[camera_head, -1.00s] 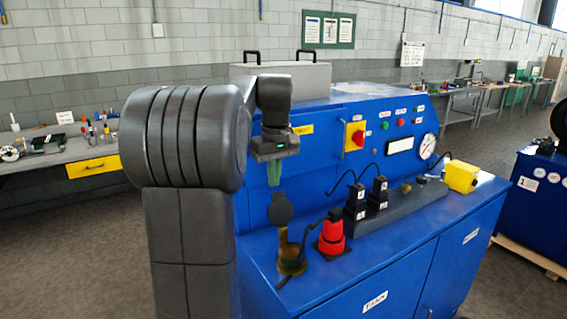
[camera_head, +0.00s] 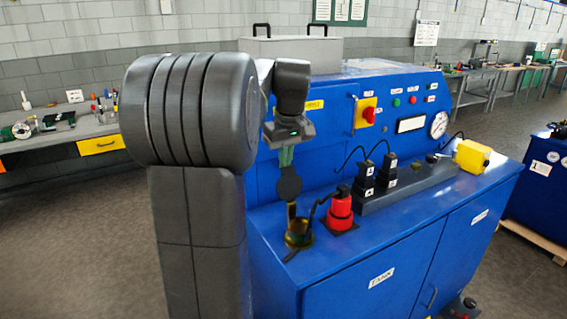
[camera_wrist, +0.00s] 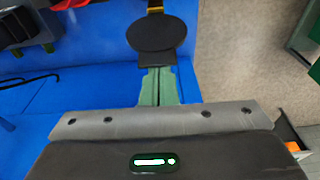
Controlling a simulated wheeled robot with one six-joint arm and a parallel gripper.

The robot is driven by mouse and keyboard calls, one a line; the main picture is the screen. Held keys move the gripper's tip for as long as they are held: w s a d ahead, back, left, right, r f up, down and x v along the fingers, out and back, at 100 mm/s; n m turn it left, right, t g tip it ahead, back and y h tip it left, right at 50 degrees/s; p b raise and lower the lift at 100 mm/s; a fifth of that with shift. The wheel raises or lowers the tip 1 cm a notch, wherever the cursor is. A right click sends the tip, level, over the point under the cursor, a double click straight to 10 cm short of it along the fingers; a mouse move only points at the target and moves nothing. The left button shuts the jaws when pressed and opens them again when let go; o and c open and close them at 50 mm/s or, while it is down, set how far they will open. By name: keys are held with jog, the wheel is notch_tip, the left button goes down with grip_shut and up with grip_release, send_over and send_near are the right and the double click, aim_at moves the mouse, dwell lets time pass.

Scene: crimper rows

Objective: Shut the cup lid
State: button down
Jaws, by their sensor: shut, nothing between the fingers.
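The cup is a small brass-coloured cup (camera_head: 299,235) on the blue bench top, left of a red-capped device. Its dark round lid (camera_head: 289,184) stands raised above the cup on a thin upright, open. In the wrist view the lid (camera_wrist: 156,33) is a black disc just beyond my fingertips, with a bit of brass showing behind it. My gripper (camera_head: 287,164) has green fingers, shut and empty, pointing down at the lid's upper edge. The fingers (camera_wrist: 158,72) appear at the lid's near tab; I cannot tell whether they touch it.
The red-capped device (camera_head: 340,208) stands close right of the cup. The blue panel (camera_head: 330,150) rises behind. The front of the bench top is clear.

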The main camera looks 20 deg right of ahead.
jog(key=s+t+b, duration=0.1)
jog(key=b, duration=0.1)
jog(key=s+t+b, duration=0.2)
jog(key=b, duration=0.1)
jog(key=s+t+b, duration=0.2)
jog(key=shift+s+d+f+y, duration=0.15)
jog(key=shift+d+f+y, duration=0.15)
jog(key=shift+d, duration=0.1)
jog(key=t+y+b, duration=0.2)
jog(key=t+b, duration=1)
jog(key=b, duration=2)
send_near(290, 181)
notch_tip(290, 181, down, 3)
jog(key=s, duration=0.2)
jog(key=shift+s+f+b, duration=0.3)
jog(key=shift+f+b, duration=0.1)
jog(key=shift+b, duration=0.3)
jog(key=shift+f, duration=0.2)
jog(key=shift+f, duration=0.1)
